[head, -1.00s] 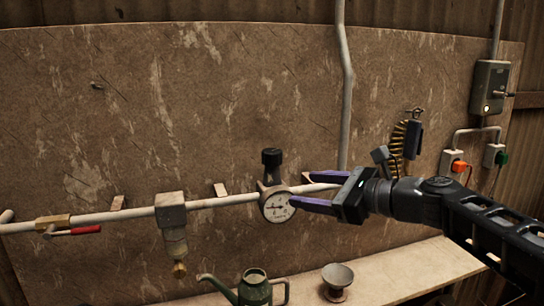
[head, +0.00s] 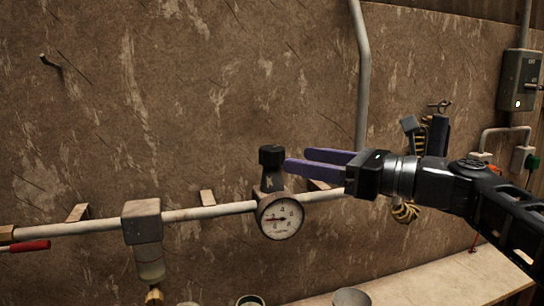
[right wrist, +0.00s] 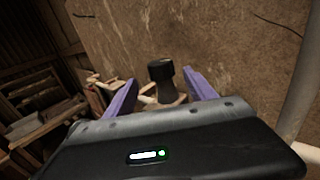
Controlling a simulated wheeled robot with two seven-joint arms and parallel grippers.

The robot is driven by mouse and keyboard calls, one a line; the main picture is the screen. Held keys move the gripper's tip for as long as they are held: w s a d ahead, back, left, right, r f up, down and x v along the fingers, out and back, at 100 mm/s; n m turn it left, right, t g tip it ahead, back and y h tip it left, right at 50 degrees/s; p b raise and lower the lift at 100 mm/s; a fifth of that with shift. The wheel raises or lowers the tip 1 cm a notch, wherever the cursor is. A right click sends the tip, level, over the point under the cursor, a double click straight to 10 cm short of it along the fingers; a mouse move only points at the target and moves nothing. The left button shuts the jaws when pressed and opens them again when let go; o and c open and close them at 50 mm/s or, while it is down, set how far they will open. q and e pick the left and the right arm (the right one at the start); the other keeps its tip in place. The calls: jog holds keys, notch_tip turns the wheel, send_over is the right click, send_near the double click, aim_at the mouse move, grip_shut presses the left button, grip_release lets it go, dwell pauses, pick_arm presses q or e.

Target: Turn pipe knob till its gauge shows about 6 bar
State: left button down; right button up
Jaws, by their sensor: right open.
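The pipe knob (head: 271,156) is a black cap on a dark stem, upright above the pipe. The round white gauge (head: 281,218) sits just below it. Its needle points left, but the numbers are too small to read surely. My right gripper (head: 295,161) is open, with purple fingers pointing left, just right of the knob and apart from it. In the right wrist view the knob (right wrist: 161,69) stands ahead, between the lines of the two spread fingers. My left gripper is not in view.
A pale pipe (head: 205,213) runs along the wall with a filter unit (head: 142,222) and a red-handled valve (head: 30,246). A vertical pipe (head: 361,75) rises behind my right gripper. A coiled hose (head: 405,213) hangs behind my arm. A bench (head: 440,280) lies below.

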aim_at(283, 157)
jog(key=shift+p+x, duration=0.75)
jog(key=shift+x, duration=3.2)
jog(key=shift+c, duration=0.3)
jog(key=c, duration=1.3)
